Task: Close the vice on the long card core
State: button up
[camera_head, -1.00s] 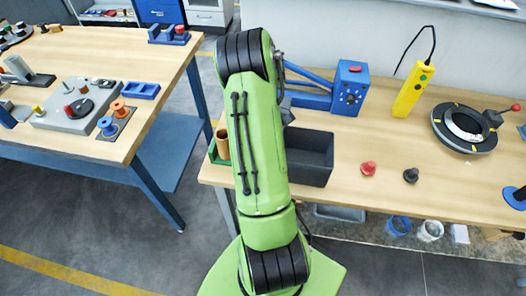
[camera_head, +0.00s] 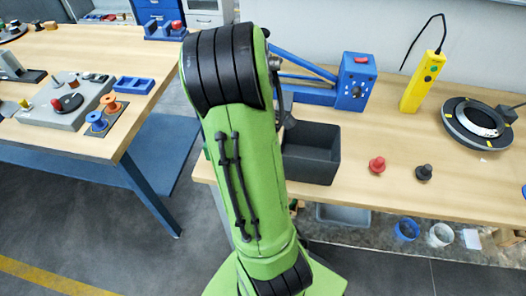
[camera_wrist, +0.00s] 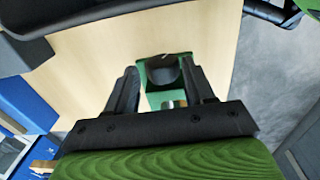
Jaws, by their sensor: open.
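My gripper (camera_wrist: 160,70) shows in the wrist view, its two dark fingers apart. In the head view it is hidden behind my arm. A green fixture (camera_wrist: 153,66) with a dark grey hollow part stands on the wooden table beyond and between the fingers. It may be the vice, but I cannot tell whether its jaws are open. A small brownish piece (camera_wrist: 176,104) shows at its lower edge, partly hidden by the gripper; I cannot tell whether it is the card core. No long card core shows clearly in either current view.
A dark bin (camera_head: 311,152) stands on the table (camera_head: 375,135) right of my arm. Behind it is a blue machine (camera_head: 353,82). A yellow handheld device (camera_head: 423,82), a black ring (camera_head: 477,123), a red knob (camera_head: 377,165) and a black knob (camera_head: 424,172) lie further right.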

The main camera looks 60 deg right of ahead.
jog(key=shift+a+f+t+h+b, duration=0.35)
jog(key=shift+f+h+b, duration=0.3)
jog(key=shift+b, duration=0.35)
jog(key=shift+s+a+r+h+b, duration=0.1)
jog(key=shift+s+a+h+b, duration=0.1)
jog(key=shift+h+b, duration=0.3)
jog(key=shift+r+t+h, duration=0.2)
jog(key=shift+t+h, duration=0.05)
jog(key=shift+d+r, duration=0.15)
jog(key=shift+d, duration=0.05)
jog(key=shift+a+f+h+b, duration=0.25)
jog(key=shift+f+h+b, duration=0.15)
jog(key=shift+b, duration=0.6)
jog(key=shift+a+f+t+h+b, duration=0.15)
jog(key=shift+t+h+b, duration=0.4)
jog(key=shift+b, duration=0.35)
jog(key=shift+s+a+h+b, duration=0.1)
jog(key=shift+s+h+b, duration=0.05)
jog(key=shift+h+b, duration=0.4)
jog(key=shift+r, duration=0.4)
